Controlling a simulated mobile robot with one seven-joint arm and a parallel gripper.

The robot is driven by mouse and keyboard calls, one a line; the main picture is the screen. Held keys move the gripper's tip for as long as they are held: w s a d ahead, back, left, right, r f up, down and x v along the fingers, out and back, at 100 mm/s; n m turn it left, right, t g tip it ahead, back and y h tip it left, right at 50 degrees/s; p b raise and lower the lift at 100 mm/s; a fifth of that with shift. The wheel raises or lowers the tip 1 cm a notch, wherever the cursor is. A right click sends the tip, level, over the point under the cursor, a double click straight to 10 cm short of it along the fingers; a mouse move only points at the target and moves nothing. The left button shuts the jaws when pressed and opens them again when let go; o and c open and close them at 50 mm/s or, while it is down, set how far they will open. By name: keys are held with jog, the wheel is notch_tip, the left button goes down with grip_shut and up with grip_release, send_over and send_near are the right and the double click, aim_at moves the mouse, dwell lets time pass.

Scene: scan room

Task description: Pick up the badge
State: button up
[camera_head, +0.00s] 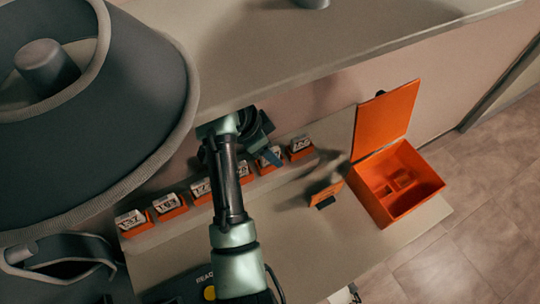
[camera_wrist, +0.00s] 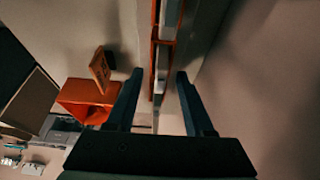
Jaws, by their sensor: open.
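No item is plainly marked as the badge; which thing it is cannot be told. Candidates are a row of orange holders with white labelled tops (camera_head: 170,204) along the back of the lower bench, and a small upright orange plate (camera_head: 327,193) with a dark base nearer the box. My gripper (camera_head: 264,150) is over the right part of the row, hiding some of it. In the wrist view my gripper (camera_wrist: 160,74) is open, with the orange-edged row (camera_wrist: 154,55) running between its fingers and no held object visible. The orange plate (camera_wrist: 100,70) shows left of the fingers.
An open orange box (camera_head: 375,205) with its lid up stands at the bench's right end. A grey upper shelf (camera_head: 300,45) overhangs behind. The bench around the plate is mostly clear.

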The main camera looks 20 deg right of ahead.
aim_at(277, 150)
jog(key=shift+d+f, duration=0.1)
jog(key=shift+f, duration=0.15)
grip_shut()
jog(key=shift+r, duration=0.15)
jog(key=shift+r, duration=0.2)
jog(key=r+b, duration=0.1)
jog(key=r, duration=0.2)
jog(key=shift+s, duration=0.2)
jog(key=s+d+p, duration=0.3)
jog(key=s+p, duration=0.2)
jog(key=s, duration=1.2)
jog(key=shift+d, duration=0.2)
